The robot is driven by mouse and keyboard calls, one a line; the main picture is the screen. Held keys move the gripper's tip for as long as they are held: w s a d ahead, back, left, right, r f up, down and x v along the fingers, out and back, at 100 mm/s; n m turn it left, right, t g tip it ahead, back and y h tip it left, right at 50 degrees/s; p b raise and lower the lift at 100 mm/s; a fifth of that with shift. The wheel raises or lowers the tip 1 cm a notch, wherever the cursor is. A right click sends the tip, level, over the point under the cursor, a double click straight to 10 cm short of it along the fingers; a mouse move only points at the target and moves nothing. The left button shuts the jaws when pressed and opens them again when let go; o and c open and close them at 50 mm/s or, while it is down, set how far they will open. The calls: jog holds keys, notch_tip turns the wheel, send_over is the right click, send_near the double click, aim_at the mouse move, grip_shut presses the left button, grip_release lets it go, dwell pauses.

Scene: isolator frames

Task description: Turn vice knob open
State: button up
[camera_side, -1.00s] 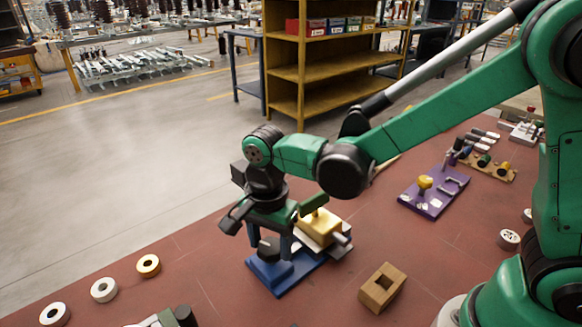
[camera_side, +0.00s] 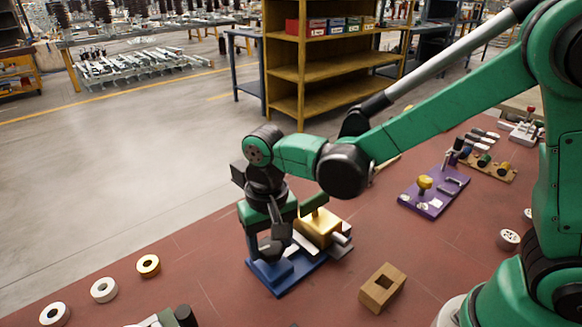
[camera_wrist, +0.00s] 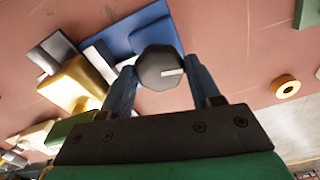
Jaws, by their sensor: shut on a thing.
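The vice has a blue base (camera_side: 290,277) and stands on the red-brown table, with a gold block (camera_side: 318,226) at its right end in the side view. The dark many-sided knob (camera_wrist: 160,67) with a pale mark on its face shows in the wrist view. My gripper (camera_wrist: 160,82) has one finger on each side of the knob and is shut on it. In the side view my gripper (camera_side: 270,245) is over the left end of the vice and hides most of the knob. The vice's blue body (camera_wrist: 140,35) and gold block (camera_wrist: 75,85) also show in the wrist view.
A wooden block with a square hole (camera_side: 382,288) lies right of the vice. Several rings, one of them gold (camera_side: 148,266), lie at the left. A purple board (camera_side: 433,192) with a yellow knob is farther right. Bare table surrounds the vice.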

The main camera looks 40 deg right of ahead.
aim_at(271, 245)
jog(key=n, duration=0.5)
jog(key=shift+n, duration=0.3)
jog(key=n, duration=0.4)
jog(key=shift+n, duration=0.3)
jog(key=n, duration=0.5)
jog(key=shift+n, duration=2.8)
jog(key=o, duration=1.3)
jog(key=shift+r, duration=2.85)
